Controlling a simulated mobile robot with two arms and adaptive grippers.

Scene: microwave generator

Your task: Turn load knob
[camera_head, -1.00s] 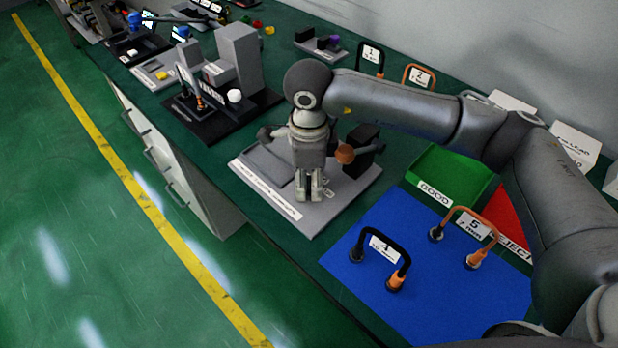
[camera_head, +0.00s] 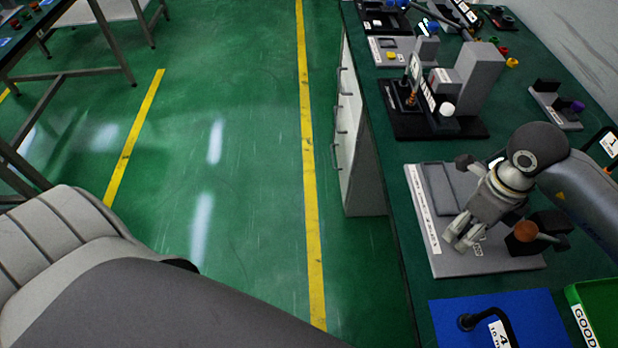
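My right gripper (camera_head: 461,235) hangs over a grey fixture plate (camera_head: 450,266) at the right of the head view. Its fingers point down-left and are close together, with nothing seen between them. A brown-orange round knob (camera_head: 525,231) on a dark block of this fixture is just right of the fingers, apart from them. A white round knob (camera_head: 447,110) sticks out of the black-based station behind. I cannot read which knob is labelled load. My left gripper is out of view; a large grey arm part of mine fills the lower left.
The green bench (camera_head: 393,190) runs along the right, with a blue mat (camera_head: 450,318) and a green GOOD tray (camera_head: 598,300) in front. A grey drawer cabinet (camera_head: 362,160) is below. The green floor left of the bench is clear. Another table (camera_head: 85,35) is at the upper left.

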